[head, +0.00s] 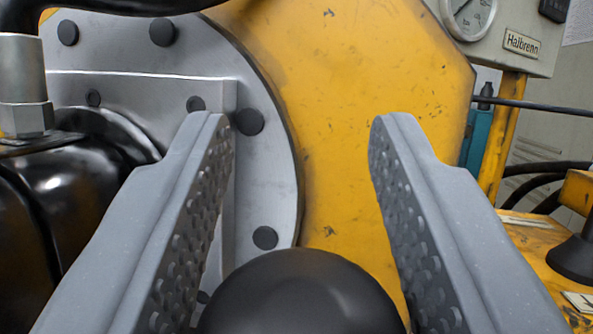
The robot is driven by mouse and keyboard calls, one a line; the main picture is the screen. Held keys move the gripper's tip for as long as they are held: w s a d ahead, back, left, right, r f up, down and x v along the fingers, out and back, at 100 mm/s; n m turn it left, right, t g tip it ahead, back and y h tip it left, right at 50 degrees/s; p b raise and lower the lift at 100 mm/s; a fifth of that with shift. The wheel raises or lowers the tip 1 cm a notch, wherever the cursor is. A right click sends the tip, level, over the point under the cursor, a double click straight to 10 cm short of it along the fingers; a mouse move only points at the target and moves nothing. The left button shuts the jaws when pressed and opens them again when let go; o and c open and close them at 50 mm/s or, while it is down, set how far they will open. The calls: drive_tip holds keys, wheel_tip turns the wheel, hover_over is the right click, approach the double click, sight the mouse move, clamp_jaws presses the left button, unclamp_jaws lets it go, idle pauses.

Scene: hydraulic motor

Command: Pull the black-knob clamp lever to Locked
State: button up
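A large black ball knob (298,296) shows at the bottom centre of the head view, cut off by the lower edge. My gripper (298,140) is open, with one grey, dimpled finger on each side of the knob. The knob lies low between the fingers, nearer the camera than the fingertips. The left finger's lower part is close to the knob; I cannot tell whether either finger touches it. The lever's shaft and any Locked marking are hidden or out of view.
A yellow housing (350,60) with a grey bolted flange (270,170) stands behind the fingers. A black motor body and hose fitting (24,85) are at left. A gauge panel (510,40), hoses (545,170) and a black cone-shaped part (575,255) are at right.

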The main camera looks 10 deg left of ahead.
drive_tip(key=s+d+p, duration=0.1)
drive_tip(key=s+d, duration=0.1)
drive_tip(key=s, duration=0.5)
drive_tip(key=s+d+r+p, duration=0.1)
drive_tip(key=s+d, duration=0.1)
drive_tip(key=s, duration=0.6)
drive_tip(key=shift+s, duration=0.2)
drive_tip(key=shift+a, duration=0.1)
drive_tip(key=a+f+m+g+h+b, duration=0.2)
drive_tip(key=a+f+m+g+h, duration=0.2)
drive_tip(key=a+f+m+h, duration=0.25)
drive_tip(key=shift+h, duration=0.95)
drive_tip(key=w+d, duration=0.1)
drive_tip(key=w, duration=0.3)
drive_tip(key=w+d+b, duration=0.1)
drive_tip(key=w, duration=0.4)
drive_tip(key=w+d+b, duration=0.1)
drive_tip(key=w, duration=0.4)
drive_tip(key=shift+w+d+f, duration=0.1)
drive_tip(key=shift+d+f, duration=0.05)
drive_tip(key=shift+f, duration=0.15)
clamp_jaws()
